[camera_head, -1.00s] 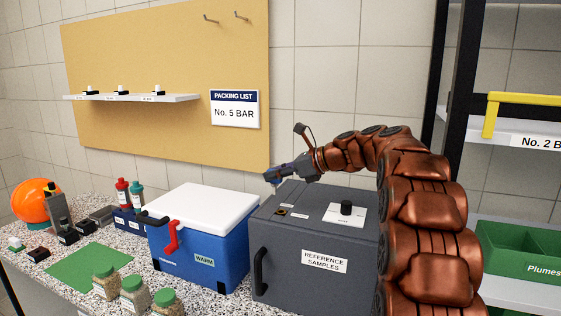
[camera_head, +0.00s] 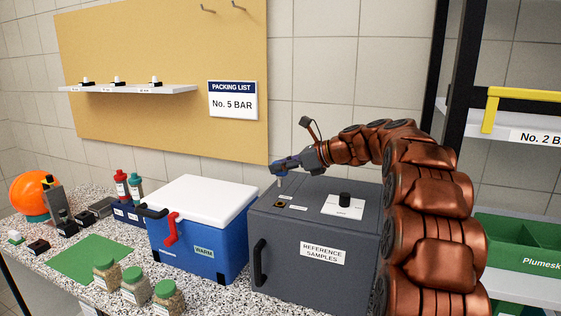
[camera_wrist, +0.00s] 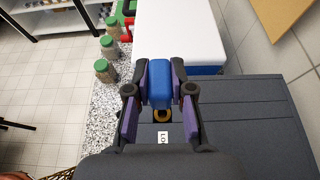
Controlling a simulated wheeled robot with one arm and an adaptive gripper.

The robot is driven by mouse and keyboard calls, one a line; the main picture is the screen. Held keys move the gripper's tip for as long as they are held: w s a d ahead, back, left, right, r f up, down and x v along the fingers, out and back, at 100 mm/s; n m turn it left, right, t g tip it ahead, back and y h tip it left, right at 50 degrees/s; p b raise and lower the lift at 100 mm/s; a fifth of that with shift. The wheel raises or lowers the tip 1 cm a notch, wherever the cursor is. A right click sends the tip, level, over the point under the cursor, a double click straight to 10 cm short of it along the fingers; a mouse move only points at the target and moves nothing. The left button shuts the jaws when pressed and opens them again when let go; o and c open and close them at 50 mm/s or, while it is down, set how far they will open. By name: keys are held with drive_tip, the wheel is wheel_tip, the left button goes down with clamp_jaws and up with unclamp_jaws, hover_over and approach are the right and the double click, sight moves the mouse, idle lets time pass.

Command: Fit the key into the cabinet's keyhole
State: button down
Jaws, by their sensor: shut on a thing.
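The dark grey cabinet (camera_head: 300,263), labelled "REFERENCE SAMPLES", stands on the counter. Its brass-ringed keyhole (camera_head: 280,206) is on the top face, near the front left; the ring also shows in the wrist view (camera_wrist: 163,117). My gripper (camera_head: 279,169) is above the cabinet top, close over the keyhole. It is shut on the key, whose blue head (camera_wrist: 159,84) sits between the fingers in the wrist view. The key's thin shaft (camera_head: 279,183) points down below the fingers, apart from the cabinet top. The key's head partly covers the keyhole area in the wrist view.
A black knob (camera_head: 344,199) on a white plate stands on the cabinet top, right of the keyhole. A blue cooler (camera_head: 195,244) with a white lid stands close on the left. Several green-lidded jars (camera_head: 135,287) stand in front. Shelving (camera_head: 520,207) is at the right.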

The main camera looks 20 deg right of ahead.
sight(280, 178)
drive_tip(key=shift+f+b, duration=0.55)
drive_tip(key=shift+f, duration=1.6)
drive_tip(key=shift+p, duration=1.6)
drive_tip(key=shift+f+b, duration=0.3)
drive_tip(key=shift+f, duration=1.55)
idle(0.6)
drive_tip(key=c, duration=0.9)
unclamp_jaws()
drive_tip(key=shift+c, duration=0.2)
wheel_tip(280, 178, up, 10)
